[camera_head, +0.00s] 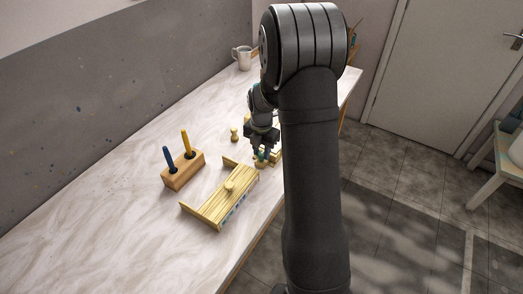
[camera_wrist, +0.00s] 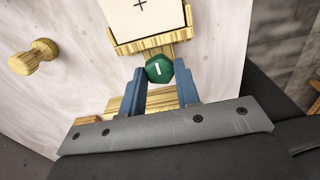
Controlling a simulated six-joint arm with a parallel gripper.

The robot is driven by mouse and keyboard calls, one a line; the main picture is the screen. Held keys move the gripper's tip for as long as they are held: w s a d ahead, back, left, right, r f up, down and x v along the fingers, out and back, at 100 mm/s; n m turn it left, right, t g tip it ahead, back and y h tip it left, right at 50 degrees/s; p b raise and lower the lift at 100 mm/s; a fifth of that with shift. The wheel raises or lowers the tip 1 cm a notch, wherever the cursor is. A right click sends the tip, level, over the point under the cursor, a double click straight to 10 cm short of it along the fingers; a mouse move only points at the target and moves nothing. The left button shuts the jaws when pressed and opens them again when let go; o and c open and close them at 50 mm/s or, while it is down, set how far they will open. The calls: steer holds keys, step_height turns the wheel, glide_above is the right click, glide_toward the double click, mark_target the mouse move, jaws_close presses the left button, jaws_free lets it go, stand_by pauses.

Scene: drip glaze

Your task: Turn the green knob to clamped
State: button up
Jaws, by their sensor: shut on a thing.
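The green knob (camera_wrist: 159,69) is a faceted piece with a short white line on its face, seen in the wrist view. It sits at the edge of a wooden holder (camera_wrist: 154,43) that carries a white tile with a black plus mark (camera_wrist: 141,14). My gripper (camera_wrist: 160,67) has its two blue fingers on either side of the knob and is shut on it. The white line runs nearly upright in the wrist view, slightly tilted. In the head view my gripper (camera_head: 262,151) is low over the table, and the arm hides part of the holder.
A wooden peg (camera_head: 234,134) stands left of my gripper. A slatted wooden rack (camera_head: 212,199) lies nearer the camera. A wooden block (camera_head: 181,175) holds a blue-handled and a yellow-handled tool. A white mug (camera_head: 242,57) stands at the far end. The table's left front is clear.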

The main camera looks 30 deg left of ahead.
mark_target(262, 154)
steer(key=shift+m, duration=0.3)
steer(key=m, duration=0.8)
steer(key=shift+m, duration=0.4)
steer(key=m, duration=0.4)
steer(key=shift+m, duration=2.2)
steer(key=o, duration=1)
steer(key=shift+c, duration=0.2)
step_height(262, 154, up, 18)
steer(key=shift+f, duration=0.25)
